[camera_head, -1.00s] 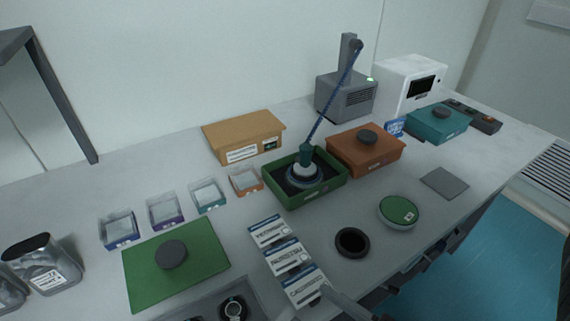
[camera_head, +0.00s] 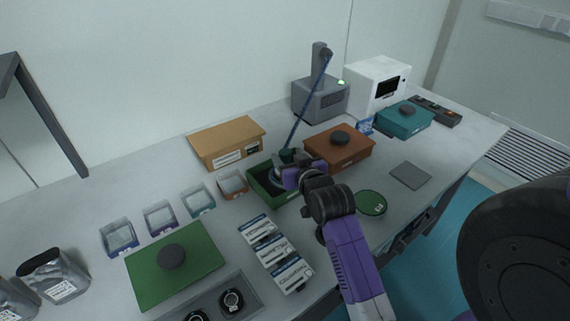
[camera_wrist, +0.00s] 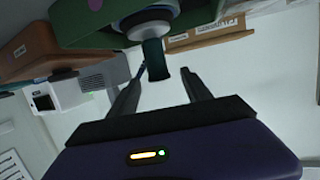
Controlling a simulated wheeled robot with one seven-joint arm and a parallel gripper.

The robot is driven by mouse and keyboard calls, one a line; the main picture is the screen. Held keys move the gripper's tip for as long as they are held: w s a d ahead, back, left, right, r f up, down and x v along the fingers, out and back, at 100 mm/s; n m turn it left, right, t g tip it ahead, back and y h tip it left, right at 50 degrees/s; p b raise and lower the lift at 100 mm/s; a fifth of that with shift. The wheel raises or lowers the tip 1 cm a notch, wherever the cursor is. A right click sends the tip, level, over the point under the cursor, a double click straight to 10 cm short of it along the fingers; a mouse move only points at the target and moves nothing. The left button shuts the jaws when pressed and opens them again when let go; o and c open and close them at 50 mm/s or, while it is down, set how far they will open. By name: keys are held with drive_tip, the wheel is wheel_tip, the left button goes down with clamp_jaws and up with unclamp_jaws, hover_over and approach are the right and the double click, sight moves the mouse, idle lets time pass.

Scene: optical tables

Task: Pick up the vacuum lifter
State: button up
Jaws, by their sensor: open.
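The vacuum lifter (camera_head: 287,156) stands upright in the open green box (camera_head: 277,197), with its blue hose rising to the grey pump unit (camera_head: 320,101). My gripper (camera_head: 292,172) is over the box, close to the lifter, and my arm hides much of the lifter in the head view. In the wrist view, the lifter's dark teal handle (camera_wrist: 155,62) lies in line with the gap between the fingers of my open gripper (camera_wrist: 160,82). Its round base is beyond the handle, in the green box (camera_wrist: 70,30). I cannot tell whether a finger touches the handle.
An orange lidded box (camera_head: 345,155) stands close on the right, and a tan box (camera_head: 225,142) behind on the left. Small clear trays (camera_head: 199,201), white labelled packs (camera_head: 275,250) and a green lid (camera_head: 180,268) lie at the left and front. A grey pad (camera_head: 410,176) is at the right.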

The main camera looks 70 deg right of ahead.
drive_tip(key=f, duration=0.1)
drive_tip(key=f+g+y, duration=0.1)
drive_tip(key=f, duration=0.1)
drive_tip(key=shift+s+a+f, duration=0.1)
drive_tip(key=shift+s+a, duration=0.05)
drive_tip(key=shift+a, duration=0.25)
drive_tip(key=shift+d+f, duration=0.15)
drive_tip(key=shift+f, duration=0.15)
drive_tip(key=shift+p+x, duration=0.6)
drive_tip(key=shift+x, duration=3.05)
drive_tip(key=shift+s, duration=0.1)
drive_tip(key=shift+f, duration=0.1)
clamp_jaws()
